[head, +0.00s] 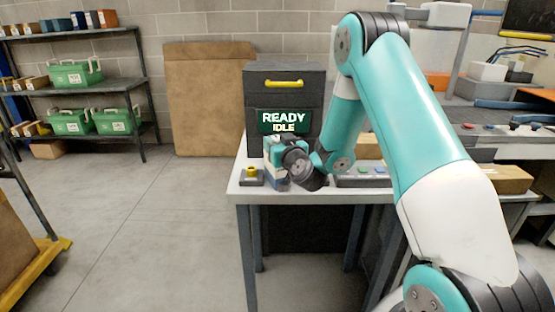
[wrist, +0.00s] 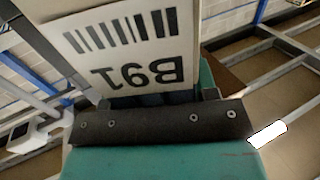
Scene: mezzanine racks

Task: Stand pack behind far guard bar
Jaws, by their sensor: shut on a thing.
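In the wrist view a pale pack (wrist: 128,62) with a barcode and large printed characters, upside down, fills the top middle. My gripper (wrist: 160,122), with a dark screwed strip and teal body, is shut on it. In the head view my gripper (head: 278,158) is small, low over the left end of the bench, partly hidden by my wrist. A white and blue shape shows just below it; I cannot tell whether it is the pack or whether it touches the bench. I cannot pick out the far guard bar for sure in either view.
The bench (head: 340,197) holds a yellow button box (head: 251,177) at its left corner. A dark cabinet (head: 285,85) stands behind my gripper. A rack (head: 75,87) with green boxes stands at far left. A yellow-based cart (head: 40,270) is at lower left. The floor between is clear.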

